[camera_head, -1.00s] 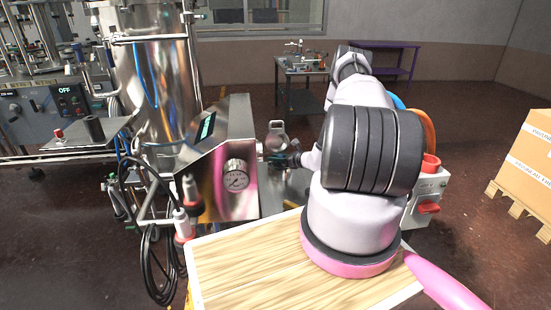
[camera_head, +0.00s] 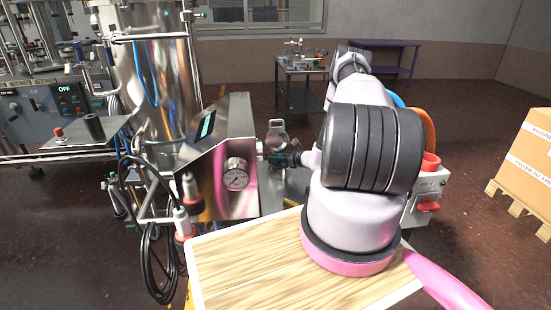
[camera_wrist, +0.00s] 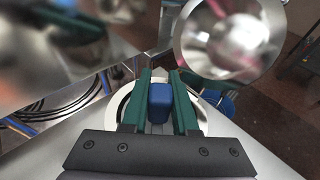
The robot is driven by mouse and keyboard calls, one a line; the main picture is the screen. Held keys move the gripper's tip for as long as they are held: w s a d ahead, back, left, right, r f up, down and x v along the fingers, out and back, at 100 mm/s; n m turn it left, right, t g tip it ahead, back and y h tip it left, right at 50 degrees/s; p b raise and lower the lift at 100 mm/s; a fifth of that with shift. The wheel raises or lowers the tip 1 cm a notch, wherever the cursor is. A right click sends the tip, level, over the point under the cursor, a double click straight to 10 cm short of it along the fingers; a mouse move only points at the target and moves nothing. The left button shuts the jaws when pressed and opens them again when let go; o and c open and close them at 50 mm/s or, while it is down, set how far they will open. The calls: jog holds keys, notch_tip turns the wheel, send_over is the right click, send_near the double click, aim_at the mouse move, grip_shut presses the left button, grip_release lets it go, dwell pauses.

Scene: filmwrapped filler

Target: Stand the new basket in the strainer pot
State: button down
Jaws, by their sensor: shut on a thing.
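In the wrist view my gripper (camera_wrist: 160,98) has its two green fingers shut on a small blue block (camera_wrist: 160,103), which looks like the basket's grip. The rest of the basket is hidden below the fingers. A pale ring (camera_wrist: 117,104) shows around and beneath the fingers; it looks like the strainer pot's rim, but I cannot tell how deep the basket sits in it. A round shiny steel dish (camera_wrist: 231,40), perhaps the pot's open lid, stands just beyond to the right. In the head view my gripper (camera_head: 282,158) is small, beside the steel machine, partly hidden by my arm.
A steel control box (camera_head: 222,160) with a gauge stands left of my gripper. Black cables (camera_head: 160,255) hang below it. A wooden board (camera_head: 245,265) lies in front. A carton on a pallet (camera_head: 528,165) is at the right. Open floor lies between.

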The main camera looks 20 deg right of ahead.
jog(key=shift+f, duration=0.15)
jog(key=c, duration=0.6)
grip_release()
jog(key=shift+s, duration=0.1)
jog(key=shift+s, duration=0.1)
